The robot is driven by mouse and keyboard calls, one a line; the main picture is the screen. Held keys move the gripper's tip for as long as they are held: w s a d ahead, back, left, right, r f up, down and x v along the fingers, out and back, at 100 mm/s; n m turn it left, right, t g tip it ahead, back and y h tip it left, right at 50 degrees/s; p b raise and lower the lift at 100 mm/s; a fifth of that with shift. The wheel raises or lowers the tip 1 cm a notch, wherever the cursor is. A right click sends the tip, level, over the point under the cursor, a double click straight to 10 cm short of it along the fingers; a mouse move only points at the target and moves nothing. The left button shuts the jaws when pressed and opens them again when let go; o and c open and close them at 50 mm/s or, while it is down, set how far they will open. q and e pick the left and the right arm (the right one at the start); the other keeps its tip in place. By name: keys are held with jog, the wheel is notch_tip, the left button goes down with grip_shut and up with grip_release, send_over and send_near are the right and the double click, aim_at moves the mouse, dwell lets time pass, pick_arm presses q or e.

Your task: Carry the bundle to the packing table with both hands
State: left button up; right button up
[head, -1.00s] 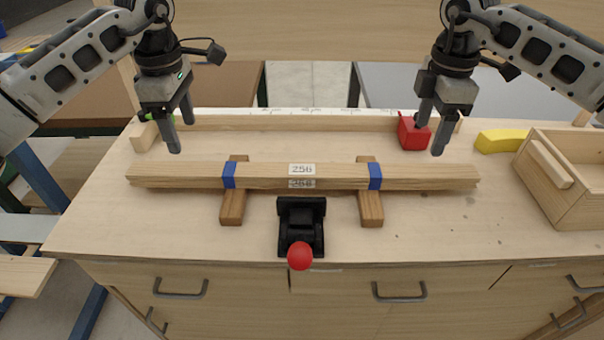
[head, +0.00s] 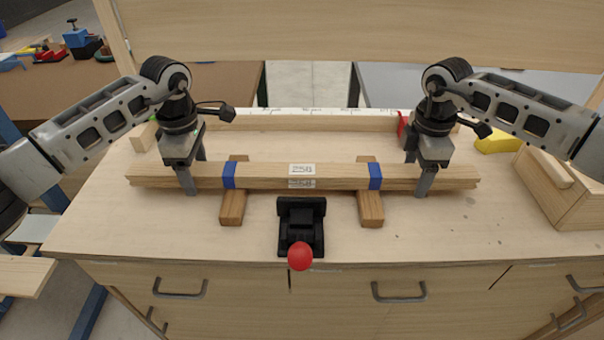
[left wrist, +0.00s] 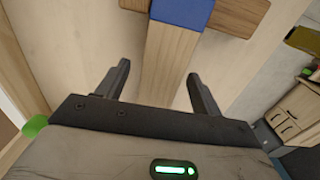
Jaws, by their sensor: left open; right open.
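The bundle (head: 330,177) of long wooden strips, with blue straps near its middle and a "256" label, lies across two wooden blocks on the workbench. My left gripper (head: 194,173) is open around the bundle's left part, one finger on the near side and one behind. In the left wrist view, the bundle (left wrist: 172,55) lies between the open fingers, with a blue strap (left wrist: 182,12) beyond. My right gripper (head: 418,170) is open astride the right part, its far finger partly hidden. Which surface is the packing table I cannot tell.
A black clamp with a red knob (head: 300,256) stands in front of the bundle. Behind lies a rule with a wooden rail (head: 300,122). A brown table (head: 225,80) and a grey one (head: 385,75) stand behind.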

pick_arm(q)
grip_shut()
pick_arm(e)
grip_shut()
pick_arm(q)
jog(key=shift+r, duration=0.2)
pick_arm(e)
jog(key=shift+r, duration=0.2)
